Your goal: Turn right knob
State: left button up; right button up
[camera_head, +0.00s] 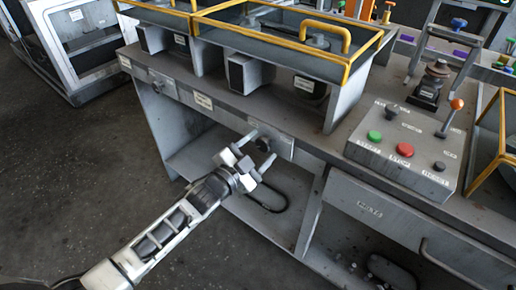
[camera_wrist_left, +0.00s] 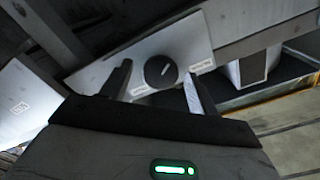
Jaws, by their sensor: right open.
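The right knob (camera_head: 264,145) is a dark round knob on a pale plate on the bench's front edge. It also shows in the left wrist view (camera_wrist_left: 160,71), black with a white pointer line, between two small labels. My left gripper (camera_head: 259,150) is open at the knob, its fingers to either side of it. In the left wrist view its fingers (camera_wrist_left: 158,88) stand apart with the knob between their tips; I cannot tell whether they touch it. Another dark knob (camera_head: 157,86) sits on a plate further left along the bench edge. My right gripper is not in view.
A control box (camera_head: 405,150) with green, red and black buttons and an orange-tipped lever stands right on the bench. Yellow-railed trays (camera_head: 290,45) stand above the bench. The lower shelf (camera_head: 215,160) lies below the knobs. The floor at left is clear.

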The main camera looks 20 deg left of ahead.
pick_arm(q)
jog(key=v, duration=1.6)
pick_arm(e)
jog(key=shift+w, duration=0.1)
pick_arm(q)
jog(key=s+d+f+n+g+y, duration=0.3)
jog(key=s+d+f+n+g, duration=0.3)
jog(key=s+d+f+n, duration=0.1)
notch_tip(320, 180, down, 2)
jog(key=shift+s+f+n+g, duration=0.2)
jog(key=shift+s+n+g, duration=0.1)
jog(key=shift+s+n, duration=0.75)
pick_arm(e)
jog(key=shift+a+f, duration=0.1)
jog(key=shift+f, duration=0.05)
pick_arm(q)
jog(key=shift+w+d, duration=0.1)
jog(key=shift+w, duration=0.1)
